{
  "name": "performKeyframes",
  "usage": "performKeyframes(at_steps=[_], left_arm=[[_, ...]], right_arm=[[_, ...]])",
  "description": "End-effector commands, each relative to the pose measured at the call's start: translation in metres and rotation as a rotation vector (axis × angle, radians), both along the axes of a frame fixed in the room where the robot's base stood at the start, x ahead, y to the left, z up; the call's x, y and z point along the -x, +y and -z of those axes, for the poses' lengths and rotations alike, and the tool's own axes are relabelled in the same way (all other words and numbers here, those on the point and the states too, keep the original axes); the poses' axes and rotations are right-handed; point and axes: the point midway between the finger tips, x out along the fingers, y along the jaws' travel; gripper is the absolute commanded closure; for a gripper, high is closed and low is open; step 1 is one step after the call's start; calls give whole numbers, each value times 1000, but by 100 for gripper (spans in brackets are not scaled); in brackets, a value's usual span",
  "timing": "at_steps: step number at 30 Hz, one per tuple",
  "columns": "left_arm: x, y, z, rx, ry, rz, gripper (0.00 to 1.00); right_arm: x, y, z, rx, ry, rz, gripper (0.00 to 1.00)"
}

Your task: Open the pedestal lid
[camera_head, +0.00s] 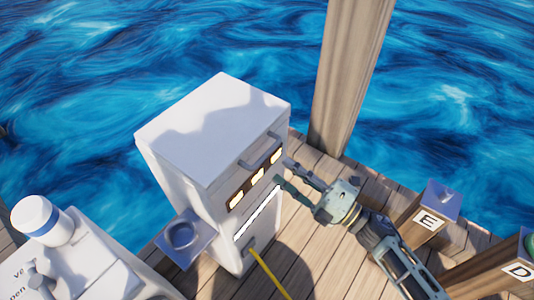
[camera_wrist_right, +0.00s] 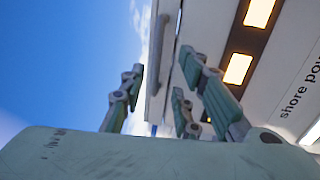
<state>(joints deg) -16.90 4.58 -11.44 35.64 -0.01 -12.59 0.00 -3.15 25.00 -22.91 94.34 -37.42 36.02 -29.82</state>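The white pedestal (camera_head: 220,215) stands on the dock, and its lid (camera_head: 213,125) looks closed on top. A grey bar handle (camera_head: 260,151) sits on the lid's front edge. My right gripper (camera_head: 285,173) is open just in front of the pedestal, below and right of the handle. In the right wrist view the handle (camera_wrist_right: 157,60) shows as an upright bar between the spread fingers (camera_wrist_right: 162,75), farther ahead; I see no contact. Lit yellow windows and "shore power" style lettering, partly cut off, are on the front. My left gripper is not in view.
A grey bracket (camera_head: 184,236) juts from the pedestal's left side, and a yellow cable (camera_head: 268,273) leaves its lower front. A wooden piling (camera_head: 348,75) rises behind. Posts marked E (camera_head: 428,221) and D (camera_head: 518,271) stand right. A white boat (camera_head: 85,265) is lower left, with water beyond.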

Motion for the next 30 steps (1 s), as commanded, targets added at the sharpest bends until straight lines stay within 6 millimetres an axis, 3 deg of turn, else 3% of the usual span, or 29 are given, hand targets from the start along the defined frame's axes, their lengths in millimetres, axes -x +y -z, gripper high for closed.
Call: performKeyframes(at_steps=[9,15,26,30], left_arm=[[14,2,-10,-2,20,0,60],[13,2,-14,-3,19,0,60],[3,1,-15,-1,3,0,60],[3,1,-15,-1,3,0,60]], right_arm=[[-26,38,-14,-2,-11,-6,70],[-40,56,-17,-1,-9,-5,70],[-43,61,-16,0,-6,-4,70],[-43,61,-16,0,-6,-4,83]])
